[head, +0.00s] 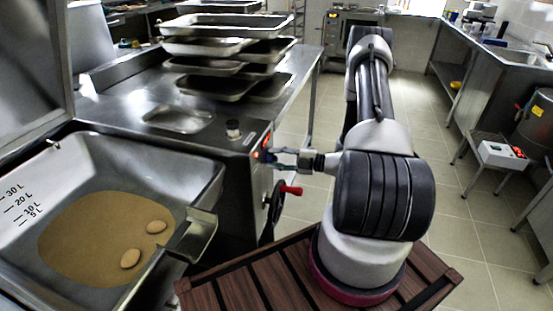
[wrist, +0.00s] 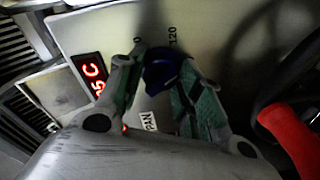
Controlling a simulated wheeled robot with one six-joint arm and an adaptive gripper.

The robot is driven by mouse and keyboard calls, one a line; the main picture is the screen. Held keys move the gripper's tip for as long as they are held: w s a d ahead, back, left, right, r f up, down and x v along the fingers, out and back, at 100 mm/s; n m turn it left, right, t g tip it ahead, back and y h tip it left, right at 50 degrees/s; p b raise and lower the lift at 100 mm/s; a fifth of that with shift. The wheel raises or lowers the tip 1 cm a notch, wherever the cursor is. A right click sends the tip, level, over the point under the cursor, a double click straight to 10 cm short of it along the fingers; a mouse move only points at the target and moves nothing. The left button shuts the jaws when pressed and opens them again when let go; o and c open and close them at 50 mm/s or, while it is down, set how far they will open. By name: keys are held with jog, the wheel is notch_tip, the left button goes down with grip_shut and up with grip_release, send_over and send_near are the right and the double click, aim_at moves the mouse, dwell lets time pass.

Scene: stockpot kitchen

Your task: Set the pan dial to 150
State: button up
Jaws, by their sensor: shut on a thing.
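The pan dial (wrist: 165,70) is a dark blue knob on a pale panel, above a "PAN" label (wrist: 150,121) in the wrist view. My gripper (wrist: 161,78) is shut on the knob, one finger on each side. A "120" mark (wrist: 173,37) shows just above the knob, and another mark, partly hidden, is up and left of it. No 150 mark can be read, and I cannot tell where the dial points. In the head view my gripper (head: 276,155) reaches the side panel of the pan unit (head: 245,134); the knob is hidden there.
A red display (wrist: 92,78) glows left of my fingers. A wheel with a red handle (wrist: 290,139) is close on the right; the handle also shows in the head view (head: 291,190). The tilting pan (head: 95,174) holds brown liquid and two pale lumps. Stacked trays (head: 222,68) stand behind.

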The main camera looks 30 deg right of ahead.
jog(key=m, duration=0.5)
jog(key=shift+f+m+y, duration=0.1)
jog(key=shift+m+y, duration=0.2)
jog(key=shift+m, duration=0.1)
dwell(0.4)
jog(key=o, duration=1)
jog(key=shift+d, duration=0.15)
jog(key=v, duration=1.1)
jog(key=shift+s+d, duration=0.25)
jog(key=shift+s, duration=0.1)
